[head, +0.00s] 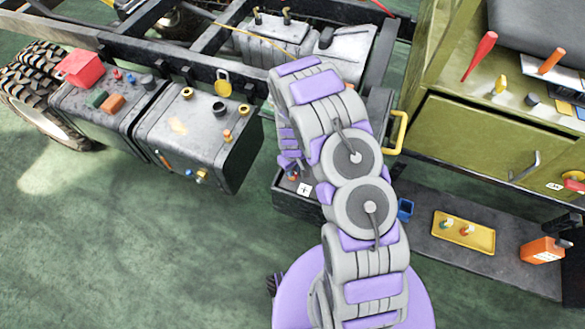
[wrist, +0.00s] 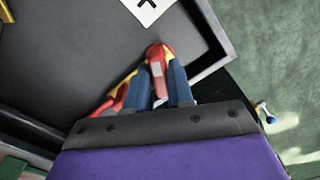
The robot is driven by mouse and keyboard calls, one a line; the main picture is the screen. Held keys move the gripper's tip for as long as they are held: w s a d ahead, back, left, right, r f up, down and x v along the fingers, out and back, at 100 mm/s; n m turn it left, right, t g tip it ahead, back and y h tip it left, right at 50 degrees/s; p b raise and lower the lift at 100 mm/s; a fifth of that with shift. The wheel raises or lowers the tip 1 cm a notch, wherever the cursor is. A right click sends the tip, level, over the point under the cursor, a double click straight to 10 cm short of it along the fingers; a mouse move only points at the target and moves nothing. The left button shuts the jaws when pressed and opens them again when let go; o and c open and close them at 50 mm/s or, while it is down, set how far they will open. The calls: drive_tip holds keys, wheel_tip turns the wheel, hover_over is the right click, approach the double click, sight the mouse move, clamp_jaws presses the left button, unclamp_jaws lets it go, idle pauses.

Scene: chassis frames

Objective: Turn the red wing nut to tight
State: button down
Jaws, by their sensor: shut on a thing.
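In the wrist view, a red part with a pale square patch, which looks like the red wing nut (wrist: 158,62), sits between the two blue fingers of my gripper (wrist: 161,74). The fingers are shut on it. A yellow piece shows just behind it. A second red piece (wrist: 116,98) with yellow beside it lies to the left, outside the fingers. The base of the red part is hidden by my gripper. In the head view my arm reaches down to the dark box (head: 290,205) beside the chassis, and I cannot make out the wing nut there.
The wrist view shows the dark box's raised rim (wrist: 214,35) and a white card (wrist: 149,8) with a black mark. In the head view, grey tanks (head: 190,140) stand left and a green cabinet (head: 480,140) right. A yellow tray (head: 450,238) lies on a low dark shelf.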

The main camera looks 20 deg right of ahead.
drive_tip(key=m+p, duration=0.1)
drive_tip(key=m, duration=0.2)
drive_tip(key=shift+m+p, duration=0.3)
drive_tip(key=shift+p, duration=0.1)
drive_tip(key=m, duration=0.3)
drive_tip(key=shift+m, duration=0.4)
drive_tip(key=m, duration=0.3)
drive_tip(key=shift+m, duration=0.3)
drive_tip(key=m, duration=0.3)
drive_tip(key=shift+m, duration=0.3)
drive_tip(key=m+b, duration=0.1)
drive_tip(key=m, duration=0.2)
drive_tip(key=shift+m, duration=0.4)
drive_tip(key=m+b, duration=0.1)
drive_tip(key=m, duration=0.2)
drive_tip(key=m+b, duration=0.1)
drive_tip(key=m, duration=0.5)
drive_tip(key=shift+w, duration=0.1)
